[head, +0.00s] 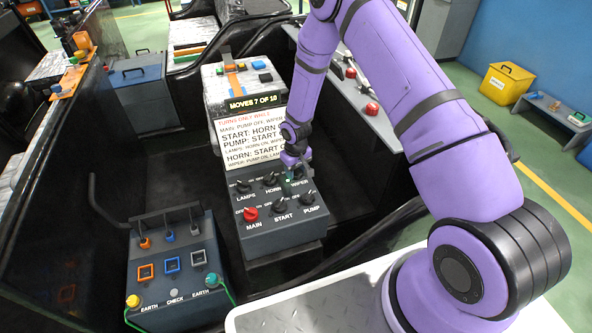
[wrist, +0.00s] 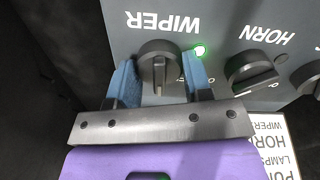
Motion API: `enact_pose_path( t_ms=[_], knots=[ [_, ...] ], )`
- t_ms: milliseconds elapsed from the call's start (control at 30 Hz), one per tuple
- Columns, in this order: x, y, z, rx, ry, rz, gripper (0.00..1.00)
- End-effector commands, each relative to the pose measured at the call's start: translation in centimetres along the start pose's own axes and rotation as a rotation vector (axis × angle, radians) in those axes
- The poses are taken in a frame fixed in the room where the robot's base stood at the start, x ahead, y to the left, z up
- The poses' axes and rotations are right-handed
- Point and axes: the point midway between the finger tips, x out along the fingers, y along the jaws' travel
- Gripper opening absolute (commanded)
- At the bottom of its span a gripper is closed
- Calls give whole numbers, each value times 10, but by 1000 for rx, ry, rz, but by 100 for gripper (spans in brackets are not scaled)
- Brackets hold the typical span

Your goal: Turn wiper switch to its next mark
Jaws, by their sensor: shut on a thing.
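The wiper switch (wrist: 160,52) is a black rotary knob on a grey panel, under the upside-down word WIPER in the wrist view. My gripper (wrist: 160,72) has one blue finger on each side of this knob and is shut on it. A small green lamp (wrist: 200,49) glows beside it. In the head view my gripper (head: 291,170) reaches down to the upper right of the switch panel (head: 265,238) and mostly hides the wiper switch. The knob's exact mark cannot be read.
The horn switch (wrist: 252,70) is close beside the wiper switch. Lamps, main, start and pump (head: 306,198) knobs share the panel. An earth and check box (head: 172,265) stands to the left.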

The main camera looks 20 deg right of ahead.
Motion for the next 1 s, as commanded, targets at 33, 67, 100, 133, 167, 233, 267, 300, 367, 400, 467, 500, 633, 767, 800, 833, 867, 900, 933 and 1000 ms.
enact_pose_path(
  t_ms=[33,67,100,133,167,233,267,300,367,400,467,500,633,767,800,833,867,900,933,1000],
  knots=[
    [0,0,0,-42,0,0,22],
    [0,0,0,-71,0,0,22],
    [0,0,0,-109,0,0,22],
    [0,0,0,-138,0,0,22],
    [0,0,0,-166,1,0,22],
    [0,0,0,-232,1,0,22],
    [0,0,0,-260,1,0,22],
    [0,-1,0,-298,1,0,22],
    [0,-1,0,-350,1,-1,22],
    [0,-1,0,-385,1,0,22],
    [0,-1,0,-434,1,0,22],
    [0,-1,0,-465,1,0,22],
    [0,-1,0,-555,1,0,22],
    [0,-2,0,-625,1,0,22],
    [0,-2,0,-643,1,0,22],
    [0,-2,0,-654,1,0,22],
    [0,-2,0,-664,1,0,22],
    [0,-2,0,-678,1,0,22],
    [0,-2,0,-687,0,0,22],
    [0,-2,0,-701,0,0,22]
  ],
)
